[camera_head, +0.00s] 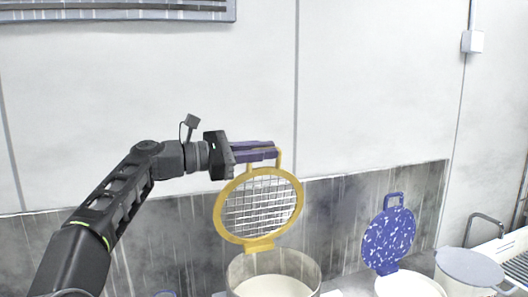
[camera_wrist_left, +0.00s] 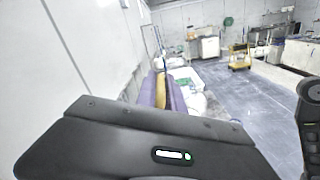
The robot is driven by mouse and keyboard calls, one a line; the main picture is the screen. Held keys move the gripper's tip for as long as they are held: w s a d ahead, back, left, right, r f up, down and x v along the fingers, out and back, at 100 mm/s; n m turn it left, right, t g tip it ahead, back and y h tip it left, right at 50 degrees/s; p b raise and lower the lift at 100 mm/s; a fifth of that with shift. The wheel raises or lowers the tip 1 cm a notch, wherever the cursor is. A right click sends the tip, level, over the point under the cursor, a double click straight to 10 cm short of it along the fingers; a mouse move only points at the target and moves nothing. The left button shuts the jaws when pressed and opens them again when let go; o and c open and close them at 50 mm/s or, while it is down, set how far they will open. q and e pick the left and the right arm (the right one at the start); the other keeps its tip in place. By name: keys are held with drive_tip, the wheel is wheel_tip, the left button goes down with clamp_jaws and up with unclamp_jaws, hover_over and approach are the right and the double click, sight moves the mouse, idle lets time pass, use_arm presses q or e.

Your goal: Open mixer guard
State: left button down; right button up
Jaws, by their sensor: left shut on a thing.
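The mixer guard (camera_head: 224,216) is a round yellow ring with a wire grid. In the head view it stands nearly upright above a metal bowl (camera_head: 236,272) with pale contents, its lower tab at the bowl's back rim. My left gripper (camera_head: 266,152) comes in from the left, and its purple fingers are shut on the yellow handle at the top of the guard. In the left wrist view the purple fingers (camera_wrist_left: 161,92) have a yellow piece between them. My right gripper is not in view.
A blue speckled round lid (camera_head: 389,238) stands upright over a white container (camera_head: 408,284) on the right. A grey-lidded bucket (camera_head: 468,268) is at the far right. A grey splash panel (camera_head: 345,210) and white wall close off the back.

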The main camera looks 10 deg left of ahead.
use_arm(q)
drive_tip(key=c, duration=1.5)
unclamp_jaws()
drive_tip(key=shift+o, duration=0.2)
drive_tip(key=shift+a, duration=0.15)
drive_tip(key=b+v, duration=0.2)
drive_tip(key=v, duration=0.5)
drive_tip(key=shift+s+a, duration=0.25)
